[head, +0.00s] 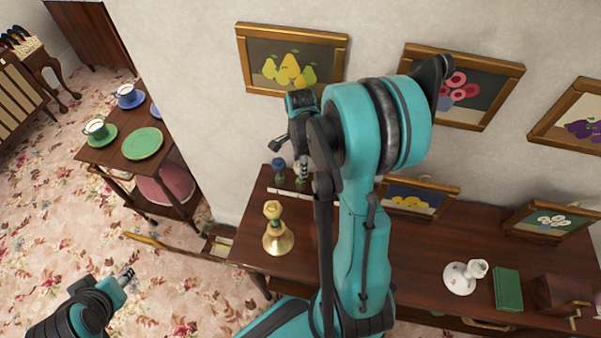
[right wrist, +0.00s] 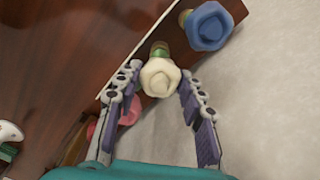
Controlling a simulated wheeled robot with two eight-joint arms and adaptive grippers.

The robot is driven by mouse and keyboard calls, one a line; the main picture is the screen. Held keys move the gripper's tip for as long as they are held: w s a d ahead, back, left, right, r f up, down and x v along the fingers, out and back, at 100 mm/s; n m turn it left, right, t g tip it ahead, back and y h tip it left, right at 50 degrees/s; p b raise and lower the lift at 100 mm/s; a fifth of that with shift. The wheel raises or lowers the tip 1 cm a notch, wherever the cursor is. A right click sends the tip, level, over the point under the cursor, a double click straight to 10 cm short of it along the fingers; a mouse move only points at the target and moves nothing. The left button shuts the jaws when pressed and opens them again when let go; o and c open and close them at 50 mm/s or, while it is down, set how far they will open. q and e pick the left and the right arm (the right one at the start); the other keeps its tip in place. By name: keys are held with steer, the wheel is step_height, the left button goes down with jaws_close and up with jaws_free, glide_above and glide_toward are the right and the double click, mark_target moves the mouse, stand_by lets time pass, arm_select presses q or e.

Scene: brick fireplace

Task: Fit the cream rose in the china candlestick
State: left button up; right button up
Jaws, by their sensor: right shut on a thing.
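The cream rose (right wrist: 160,79) is between the two fingers of my right gripper (right wrist: 160,92) in the right wrist view. The gripper is shut on it, and its green stem shows behind the bloom. In the head view my right gripper (head: 302,168) is at the back left of the sideboard, by the wall, beside the blue rose.
The blue rose (right wrist: 209,26) is close beside the cream one. A pink object (right wrist: 106,120) is partly hidden behind a finger. Framed pictures lean behind.

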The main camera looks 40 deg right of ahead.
steer(key=shift+r+p, duration=0.85)
steer(key=shift+r, duration=0.45)
steer(key=shift+r+p, duration=0.7)
steer(key=shift+r, duration=0.25)
